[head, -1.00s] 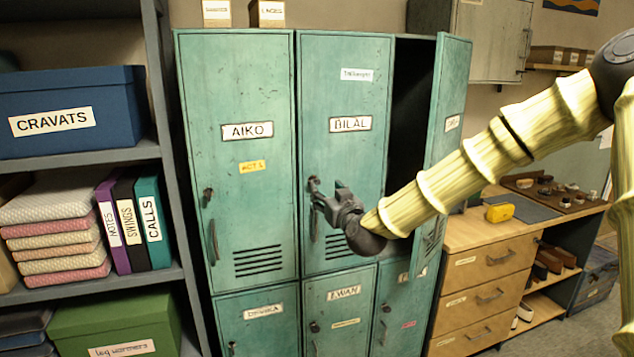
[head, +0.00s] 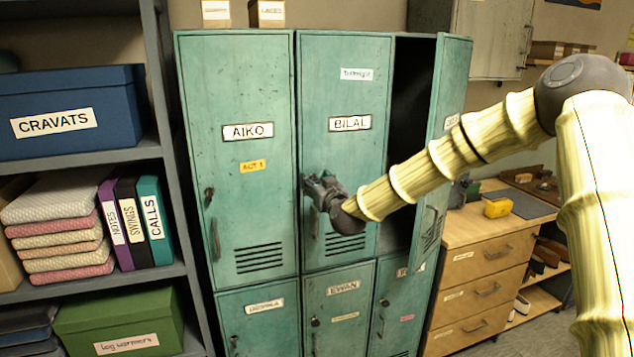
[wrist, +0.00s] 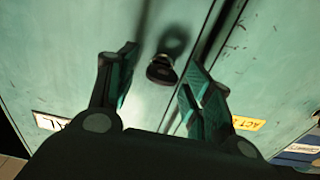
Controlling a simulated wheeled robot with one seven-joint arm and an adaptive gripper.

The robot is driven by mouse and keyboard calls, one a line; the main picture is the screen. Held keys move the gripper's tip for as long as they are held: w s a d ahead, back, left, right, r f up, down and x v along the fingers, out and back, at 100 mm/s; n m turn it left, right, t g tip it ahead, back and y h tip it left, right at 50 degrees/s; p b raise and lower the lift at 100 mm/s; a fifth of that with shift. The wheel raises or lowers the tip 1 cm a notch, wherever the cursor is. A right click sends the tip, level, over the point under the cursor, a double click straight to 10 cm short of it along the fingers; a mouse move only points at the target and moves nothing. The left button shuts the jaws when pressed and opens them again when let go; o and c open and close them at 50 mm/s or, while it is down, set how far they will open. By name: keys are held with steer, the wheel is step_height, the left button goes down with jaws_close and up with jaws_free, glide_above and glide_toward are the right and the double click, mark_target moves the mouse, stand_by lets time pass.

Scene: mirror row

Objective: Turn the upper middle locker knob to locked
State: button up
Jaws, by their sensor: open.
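The upper middle locker door (head: 345,100), labelled BILAL, is closed. Its dark knob (wrist: 161,71) shows in the wrist view just ahead of and between my finger pads, with a shadow on the door beside it. In the head view my gripper hides the knob. My gripper (head: 314,186) is open and empty at the door's left edge. In the wrist view my gripper (wrist: 160,62) has one finger on each side of the knob, with visible gaps. I cannot tell how far the knob lies beyond the tips, nor its turn setting.
The upper right locker door (head: 447,130) stands open beside my forearm. The AIKO door (head: 240,90) is closed at left, with its own knob (head: 209,196). A shelf unit (head: 165,120) stands further left. A wooden drawer unit (head: 475,270) is at right.

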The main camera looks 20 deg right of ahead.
steer(key=c, duration=1)
